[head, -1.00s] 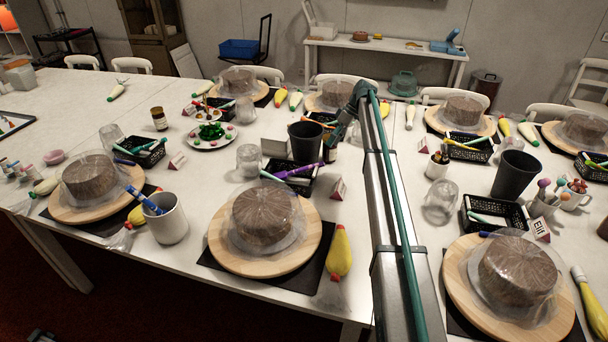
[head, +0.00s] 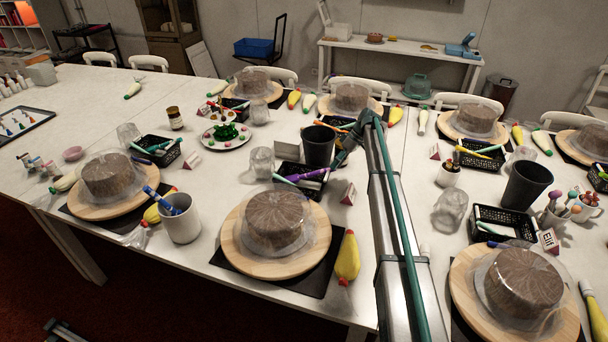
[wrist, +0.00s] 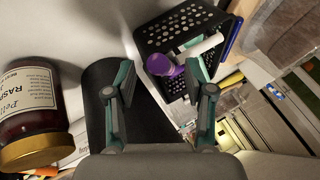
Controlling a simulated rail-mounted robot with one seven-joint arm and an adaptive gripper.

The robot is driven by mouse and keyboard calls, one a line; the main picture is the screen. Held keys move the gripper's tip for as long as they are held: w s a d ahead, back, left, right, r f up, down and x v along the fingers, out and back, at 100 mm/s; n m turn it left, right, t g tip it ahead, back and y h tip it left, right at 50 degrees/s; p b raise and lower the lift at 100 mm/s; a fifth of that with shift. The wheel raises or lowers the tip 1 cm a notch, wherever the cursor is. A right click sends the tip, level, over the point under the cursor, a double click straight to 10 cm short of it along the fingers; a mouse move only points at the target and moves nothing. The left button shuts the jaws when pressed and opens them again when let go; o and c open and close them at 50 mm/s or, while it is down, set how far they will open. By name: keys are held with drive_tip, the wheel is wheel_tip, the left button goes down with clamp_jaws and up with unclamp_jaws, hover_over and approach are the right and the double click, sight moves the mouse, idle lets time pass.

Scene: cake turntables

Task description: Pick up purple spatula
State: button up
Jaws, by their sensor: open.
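The purple spatula (head: 314,174) lies slanted in a black mesh basket (head: 290,164), in the middle of the head view. In the wrist view its rounded purple end (wrist: 160,65) pokes up over the basket's near rim, beside a white-tipped tool. My gripper (wrist: 165,85) is open and empty in the wrist view, its two fingers on either side of the line toward the spatula. The spatula's end lies just beyond and between the fingertips, not touching as far as I can tell.
A dark cup (head: 319,146) stands right behind the basket; it also shows close behind my left finger in the wrist view (wrist: 97,122). A jam jar (wrist: 30,110) is at the left. A covered cake on a turntable (head: 232,249) stands in front of the basket.

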drive_tip(key=shift+s+a+f, duration=0.1)
drive_tip(key=shift+a+f, duration=0.2)
drive_tip(key=shift+f, duration=0.2)
clamp_jaws()
drive_tip(key=shift+r, duration=0.1)
